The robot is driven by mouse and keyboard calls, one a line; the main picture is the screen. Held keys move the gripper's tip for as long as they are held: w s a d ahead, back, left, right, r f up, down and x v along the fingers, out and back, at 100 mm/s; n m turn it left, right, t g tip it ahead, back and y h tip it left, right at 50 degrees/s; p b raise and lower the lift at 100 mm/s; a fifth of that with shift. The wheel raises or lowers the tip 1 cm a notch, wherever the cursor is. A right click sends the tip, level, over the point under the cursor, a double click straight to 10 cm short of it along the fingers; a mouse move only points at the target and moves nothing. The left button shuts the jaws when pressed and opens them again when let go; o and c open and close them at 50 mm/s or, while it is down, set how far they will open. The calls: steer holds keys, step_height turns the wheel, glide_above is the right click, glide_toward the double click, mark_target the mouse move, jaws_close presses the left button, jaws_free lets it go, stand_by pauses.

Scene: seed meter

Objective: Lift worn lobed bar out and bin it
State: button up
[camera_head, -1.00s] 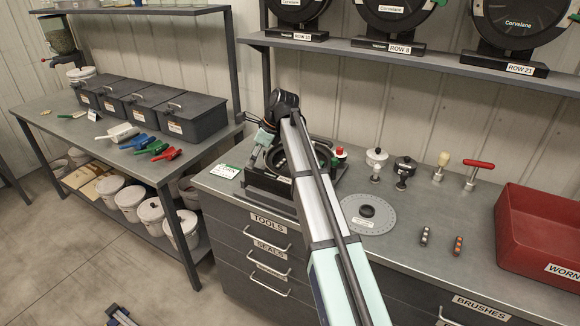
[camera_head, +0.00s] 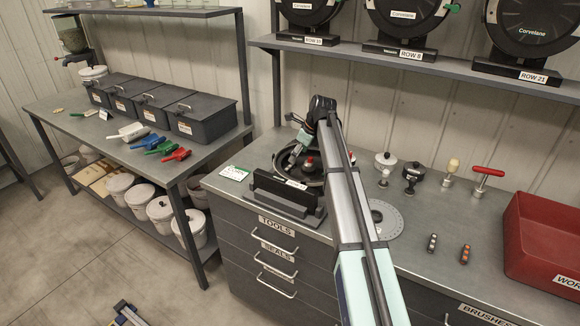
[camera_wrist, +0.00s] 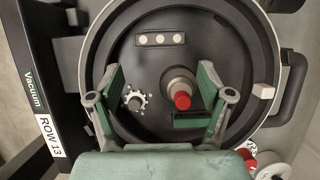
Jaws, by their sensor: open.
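The opened seed meter (camera_head: 312,181) sits on the bench, partly hidden by my arm; it fills much of the wrist view (camera_wrist: 118,52). Inside its round dark housing is a short bar with three pale round lobes (camera_wrist: 160,39), near the top of the wrist view. I cannot tell how worn it is. My gripper (camera_wrist: 162,82) is open and empty over the housing, its green-padded fingers apart. The bar lies beyond the fingertips in the picture. In the head view the gripper (camera_head: 296,150) is over the meter. A red bin (camera_head: 540,235) labelled WORN stands at the right.
Inside the housing are a red-tipped hub (camera_wrist: 181,98), a small white toothed wheel (camera_wrist: 136,99) and a dark green block (camera_wrist: 190,119). Two lobed bars, one pale-dotted (camera_head: 432,243) and one orange-dotted (camera_head: 465,254), lie on the bench. Knobbed tools (camera_head: 412,175) stand behind.

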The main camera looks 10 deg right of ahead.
mark_target(292, 167)
steer(key=shift+p+x, duration=1.3)
steer(key=shift+x, duration=2.15)
steer(key=c, duration=0.7)
